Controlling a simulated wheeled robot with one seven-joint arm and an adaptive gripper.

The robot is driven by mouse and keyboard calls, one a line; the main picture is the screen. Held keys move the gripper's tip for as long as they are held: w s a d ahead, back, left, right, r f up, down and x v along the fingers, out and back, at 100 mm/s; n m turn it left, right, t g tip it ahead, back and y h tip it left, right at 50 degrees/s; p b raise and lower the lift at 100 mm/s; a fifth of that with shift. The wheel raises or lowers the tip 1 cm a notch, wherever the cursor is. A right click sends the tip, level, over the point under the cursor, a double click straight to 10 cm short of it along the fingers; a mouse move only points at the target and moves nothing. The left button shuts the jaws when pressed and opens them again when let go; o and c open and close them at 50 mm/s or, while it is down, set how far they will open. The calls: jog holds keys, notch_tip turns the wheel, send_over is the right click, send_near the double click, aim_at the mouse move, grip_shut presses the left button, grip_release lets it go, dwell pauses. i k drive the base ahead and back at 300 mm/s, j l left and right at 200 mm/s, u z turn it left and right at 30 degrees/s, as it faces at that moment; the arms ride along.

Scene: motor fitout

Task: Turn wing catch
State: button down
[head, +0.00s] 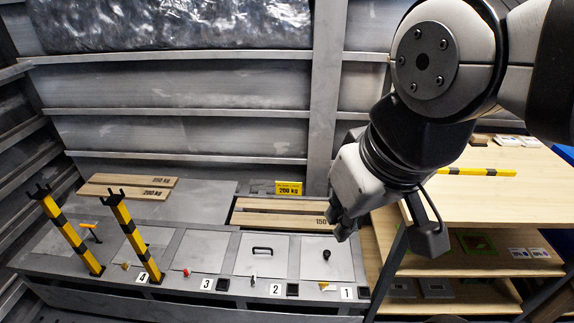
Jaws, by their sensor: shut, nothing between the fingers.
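My gripper (343,232) points down above the right end of a grey metal bench (210,250). Its fingers are closed and empty, and it is apart from the bench top. Small catches sit along the bench's front edge: one (325,287) near label 1, a pale one (253,280) near label 2, a red one (186,272) near label 3 and a yellow one (125,266) near label 4. They are too small to tell which has wings or how each is turned.
Two black-and-yellow posts (128,232) stand up at the bench's left. A lid with a black knob (326,254) and one with a handle (263,250) lie in the bench top. Wooden planks (285,218) lie behind. A wooden shelf unit (505,190) stands right.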

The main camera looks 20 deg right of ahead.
aim_at(324, 285)
jog(key=k+l+z, duration=0.15)
jog(key=z, duration=0.25)
jog(key=j+z, duration=0.25)
jog(key=j, duration=0.25)
jog(key=k+j+z, duration=0.1)
jog(key=j+z, duration=0.15)
jog(key=j, duration=0.25)
jog(key=l+u, duration=0.35)
jog(key=l, duration=0.35)
jog(key=l+u, duration=0.35)
jog(key=l, duration=0.35)
jog(key=l+u, duration=0.35)
jog(key=l, duration=0.35)
jog(key=k, duration=0.1)
